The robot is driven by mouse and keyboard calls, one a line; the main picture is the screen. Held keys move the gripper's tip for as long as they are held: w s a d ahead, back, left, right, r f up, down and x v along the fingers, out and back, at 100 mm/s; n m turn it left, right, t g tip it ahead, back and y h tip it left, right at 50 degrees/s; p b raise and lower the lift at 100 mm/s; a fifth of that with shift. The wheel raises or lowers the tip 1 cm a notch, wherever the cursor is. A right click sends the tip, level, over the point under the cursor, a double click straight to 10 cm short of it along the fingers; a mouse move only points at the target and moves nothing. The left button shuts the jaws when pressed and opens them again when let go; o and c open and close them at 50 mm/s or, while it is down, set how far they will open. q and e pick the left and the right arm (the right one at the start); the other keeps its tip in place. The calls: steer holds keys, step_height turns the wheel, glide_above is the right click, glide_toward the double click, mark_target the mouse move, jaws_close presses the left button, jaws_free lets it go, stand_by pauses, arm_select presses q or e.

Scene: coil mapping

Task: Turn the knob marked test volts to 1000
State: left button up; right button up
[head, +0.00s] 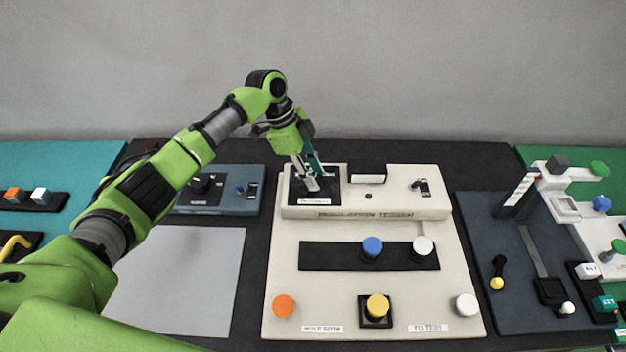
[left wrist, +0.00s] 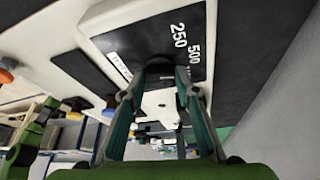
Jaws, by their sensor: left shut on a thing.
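The cream tester unit (head: 300,250) stands in the middle of the bench. A black dial plate (head: 333,195) with a small white label is at its upper left; the label is too small to read surely. In the left wrist view the dial plate (left wrist: 136,38) shows the white marks 250 and 500, and part of another mark beside the right finger. My left gripper (head: 312,185) reaches down onto the plate and is shut on the dark knob (left wrist: 159,62), which sits between the fingertips. The knob's pointer direction is hidden. My right gripper is not in view.
The tester has a blue knob (head: 372,246) and a white knob (head: 423,246) on a black strip. Orange (head: 284,305), yellow (head: 377,305) and white (head: 466,305) buttons lie in front. A small switch (head: 420,187) is right of the dial. A blue-grey box (head: 250,190) stands left.

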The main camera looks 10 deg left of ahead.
arm_select(q)
steer(key=m+b, duration=0.2)
steer(key=m+g+b, duration=0.1)
steer(key=m+b, duration=0.1)
steer(key=shift+w+d+f+g, duration=0.1)
steer(key=shift+w+f+g, duration=0.05)
steer(key=shift+g, duration=0.15)
steer(key=shift+m+g+y+b, duration=0.3)
steer(key=shift+m+y+b, duration=0.2)
steer(key=shift+m+b, duration=0.6)
steer(key=shift+r, duration=0.2)
steer(key=o, duration=1.1)
steer(key=v, duration=1.2)
steer(key=shift+f, duration=0.1)
